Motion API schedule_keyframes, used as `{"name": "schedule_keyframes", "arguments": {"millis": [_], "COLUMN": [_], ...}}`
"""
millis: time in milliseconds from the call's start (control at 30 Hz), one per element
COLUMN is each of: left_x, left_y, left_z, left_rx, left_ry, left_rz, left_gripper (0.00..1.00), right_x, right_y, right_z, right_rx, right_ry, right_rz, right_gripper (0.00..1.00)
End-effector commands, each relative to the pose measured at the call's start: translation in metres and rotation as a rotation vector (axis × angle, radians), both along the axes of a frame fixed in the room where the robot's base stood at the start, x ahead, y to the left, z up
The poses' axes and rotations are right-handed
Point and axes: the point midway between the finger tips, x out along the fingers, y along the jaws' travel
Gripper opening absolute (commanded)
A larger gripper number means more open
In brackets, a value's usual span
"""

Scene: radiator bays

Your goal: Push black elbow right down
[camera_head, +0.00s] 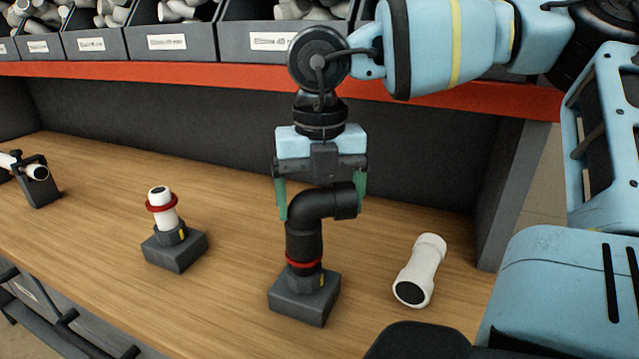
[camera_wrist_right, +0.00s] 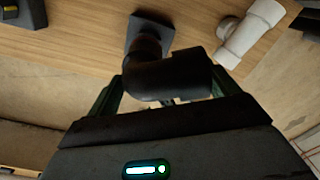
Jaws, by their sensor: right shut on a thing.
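The black elbow (camera_head: 317,215) stands on a dark grey block base (camera_head: 303,299) near the middle of the table, with a red ring (camera_head: 303,263) around its lower part. Its upper opening points right in the head view. My right gripper (camera_head: 321,196) comes from above with its green fingers on both sides of the elbow's top and is shut on it. In the right wrist view the elbow (camera_wrist_right: 165,77) lies between the fingers, and its base (camera_wrist_right: 149,33) shows beyond. How deep the elbow sits at the ring is hard to tell. My left gripper is not in view.
A white pipe piece (camera_head: 420,270) lies on the wooden table (camera_head: 100,215) right of the elbow. Another grey base (camera_head: 175,249) to the left holds a white pipe (camera_head: 162,209) with a red ring. A red-edged shelf (camera_head: 200,75) with bins runs behind; a side panel (camera_head: 503,190) stands right.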

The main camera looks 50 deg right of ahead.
Motion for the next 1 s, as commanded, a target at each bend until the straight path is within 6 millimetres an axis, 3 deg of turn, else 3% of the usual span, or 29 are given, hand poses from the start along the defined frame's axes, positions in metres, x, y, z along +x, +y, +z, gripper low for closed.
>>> {"name": "schedule_keyframes", "arguments": {"millis": [133,467,800,1000], "left_x": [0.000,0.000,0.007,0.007], "left_y": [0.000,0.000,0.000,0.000], "left_z": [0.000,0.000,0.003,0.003], "left_rx": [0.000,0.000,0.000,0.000], "left_ry": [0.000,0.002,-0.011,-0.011], "left_rz": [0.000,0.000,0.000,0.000], "left_gripper": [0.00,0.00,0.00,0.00], "right_x": [0.000,0.000,0.001,0.000], "right_y": [0.000,0.000,0.000,0.000], "right_z": [0.000,0.000,0.055,0.075], "right_rx": [0.000,0.000,-0.001,-0.001], "right_ry": [0.000,0.000,-0.004,-0.002], "right_rz": [0.000,0.000,-0.001,-0.001], "right_gripper": [1.00,1.00,1.00,1.00]}}
